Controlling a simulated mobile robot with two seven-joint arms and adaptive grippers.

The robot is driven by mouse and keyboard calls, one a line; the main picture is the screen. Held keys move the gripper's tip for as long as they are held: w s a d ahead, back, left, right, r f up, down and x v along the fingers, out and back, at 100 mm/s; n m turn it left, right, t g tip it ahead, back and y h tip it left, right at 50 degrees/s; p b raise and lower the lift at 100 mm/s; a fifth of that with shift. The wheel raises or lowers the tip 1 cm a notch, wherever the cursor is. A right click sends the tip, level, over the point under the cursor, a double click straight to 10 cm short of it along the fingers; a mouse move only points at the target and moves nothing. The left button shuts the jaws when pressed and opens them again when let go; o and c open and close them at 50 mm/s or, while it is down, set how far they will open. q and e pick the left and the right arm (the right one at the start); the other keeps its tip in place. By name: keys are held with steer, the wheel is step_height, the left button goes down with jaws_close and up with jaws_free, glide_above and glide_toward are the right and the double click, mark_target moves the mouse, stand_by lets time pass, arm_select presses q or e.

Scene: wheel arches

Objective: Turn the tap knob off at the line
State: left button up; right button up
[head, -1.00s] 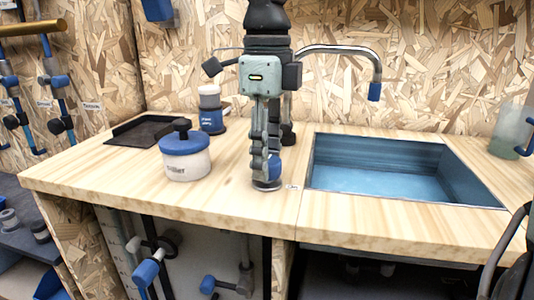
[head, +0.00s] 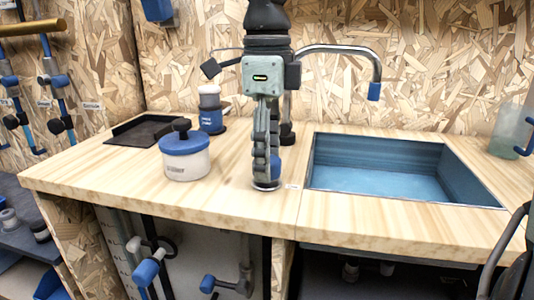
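The blue tap knob (head: 275,167) stands on a round metal base (head: 267,186) on the wooden counter, left of the sink. My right gripper (head: 262,172) points straight down at the knob, its fingers seen nearly edge-on and overlapping it. The fingers hide the knob's left part. Whether they are closed on it is unclear. A small pale label (head: 292,187) lies on the counter right of the base; its marks are too small to read. The metal tap spout (head: 340,48) arches over the sink and ends in a blue tip. My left gripper is out of view.
The blue sink basin (head: 375,185) is right of the knob. A white pot with a blue lid (head: 186,160) stands to the left, with a blue-and-white container (head: 210,112) and a black tray (head: 145,131) behind. The counter's front strip is clear.

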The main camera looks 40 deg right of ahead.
steer(key=shift+r, duration=0.1)
step_height(320, 180, up, 12)
steer(key=shift+f, duration=0.1)
stand_by(0.5)
stand_by(0.5)
